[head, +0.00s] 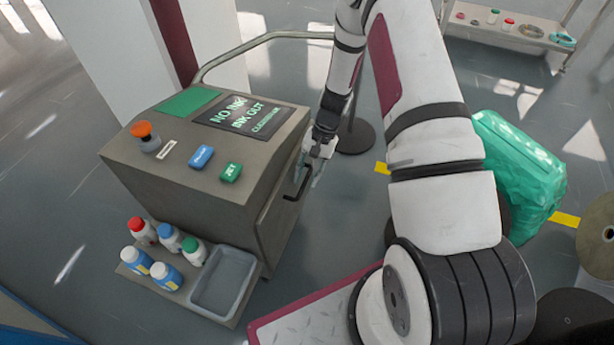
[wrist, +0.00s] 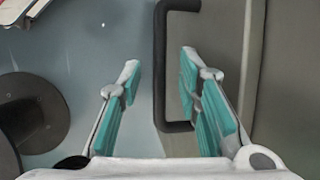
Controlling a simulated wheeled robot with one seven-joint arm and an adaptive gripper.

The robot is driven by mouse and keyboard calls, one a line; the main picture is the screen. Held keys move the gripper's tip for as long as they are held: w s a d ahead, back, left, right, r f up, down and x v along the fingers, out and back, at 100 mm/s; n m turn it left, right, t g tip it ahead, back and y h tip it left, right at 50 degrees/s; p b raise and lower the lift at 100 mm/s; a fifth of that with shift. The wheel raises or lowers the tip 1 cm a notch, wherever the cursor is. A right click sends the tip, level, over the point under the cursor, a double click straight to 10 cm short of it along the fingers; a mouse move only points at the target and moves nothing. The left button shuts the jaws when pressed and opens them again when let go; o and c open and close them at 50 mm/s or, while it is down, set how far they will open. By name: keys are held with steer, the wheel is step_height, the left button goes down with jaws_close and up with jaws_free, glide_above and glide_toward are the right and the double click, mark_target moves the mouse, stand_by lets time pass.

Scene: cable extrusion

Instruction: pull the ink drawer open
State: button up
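The ink drawer is in the side of a grey-brown machine (head: 215,135); its front (head: 280,215) looks closed, with my arm near it. A black bar handle (head: 299,186) is on this front. My gripper (head: 316,163) is at the handle, and its tips are small in the head view. In the wrist view the gripper (wrist: 158,82) is open, with teal finger pads. The black handle (wrist: 159,60) runs upright in the picture between the two fingers, with gaps to both. I cannot tell how deep the fingers reach past the bar.
The machine's screen (head: 243,115) reads "NO INK". Several bottles (head: 168,237) and a grey tray (head: 222,282) are on a low shelf at its front. A green bag (head: 520,165) lies right of my arm. A metal rail (head: 235,50) runs behind the machine.

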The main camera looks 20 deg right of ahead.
steer(key=shift+a+f, duration=0.1)
steer(key=shift+f, duration=0.1)
jaws_close()
steer(key=s+d+p, duration=0.2)
steer(key=s+d, duration=1.9)
steer(key=shift+s+d+p, duration=0.15)
steer(key=shift+p, duration=0.2)
jaws_free()
